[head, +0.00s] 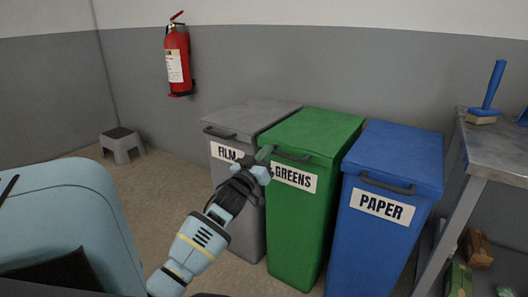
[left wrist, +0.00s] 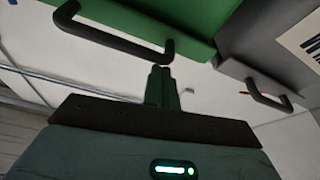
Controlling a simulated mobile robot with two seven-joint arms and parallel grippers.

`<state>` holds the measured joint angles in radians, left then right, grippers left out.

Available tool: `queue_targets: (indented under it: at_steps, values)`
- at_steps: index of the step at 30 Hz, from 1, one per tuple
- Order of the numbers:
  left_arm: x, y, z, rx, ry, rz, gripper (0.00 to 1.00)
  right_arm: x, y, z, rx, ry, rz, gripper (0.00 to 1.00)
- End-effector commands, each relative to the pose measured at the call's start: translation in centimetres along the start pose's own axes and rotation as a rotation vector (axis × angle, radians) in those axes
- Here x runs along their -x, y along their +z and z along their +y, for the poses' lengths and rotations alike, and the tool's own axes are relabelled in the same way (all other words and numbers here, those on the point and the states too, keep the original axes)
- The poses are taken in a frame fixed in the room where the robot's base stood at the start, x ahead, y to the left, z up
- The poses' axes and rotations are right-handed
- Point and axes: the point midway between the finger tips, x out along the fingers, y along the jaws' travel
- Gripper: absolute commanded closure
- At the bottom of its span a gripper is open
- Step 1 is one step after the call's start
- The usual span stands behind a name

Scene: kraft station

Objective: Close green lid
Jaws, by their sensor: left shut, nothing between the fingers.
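The green lid (head: 313,132) lies flat on the bin labelled GREENS (head: 298,225) in the head view and looks closed. Its dark handle (head: 292,156) runs along the front edge. My left gripper (head: 265,154) is at the left end of this handle, with its fingers shut and empty. In the left wrist view the shut fingertips (left wrist: 161,70) are close to one end of the black handle (left wrist: 115,38), below the green surface (left wrist: 190,14). I cannot tell whether they touch the handle. My right gripper is not in view.
A grey FILM bin (head: 246,121) stands close on the left and a blue PAPER bin (head: 395,155) close on the right. A metal table (head: 500,150) stands at the far right. A small stool (head: 122,146) is at the back left, with open floor before it.

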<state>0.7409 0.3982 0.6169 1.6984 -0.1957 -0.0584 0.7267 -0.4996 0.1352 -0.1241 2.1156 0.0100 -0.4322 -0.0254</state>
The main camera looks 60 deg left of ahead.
Motion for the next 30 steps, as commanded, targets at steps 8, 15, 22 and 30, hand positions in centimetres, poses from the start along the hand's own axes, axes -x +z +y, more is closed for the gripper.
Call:
queue_targets:
  at_steps: [8,15,22,30]
  values:
    - [-1.0,-3.3,0.8,0.005,0.002,0.000,1.00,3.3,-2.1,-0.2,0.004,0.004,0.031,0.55]
    - [3.2,-2.5,0.6,0.003,0.003,0.001,1.00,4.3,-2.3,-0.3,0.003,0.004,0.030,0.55]
    - [6.9,-1.9,0.4,0.002,0.004,0.007,1.00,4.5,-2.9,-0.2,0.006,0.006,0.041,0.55]
    - [8.6,-1.5,0.4,0.000,0.006,0.010,1.00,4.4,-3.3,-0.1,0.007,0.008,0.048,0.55]
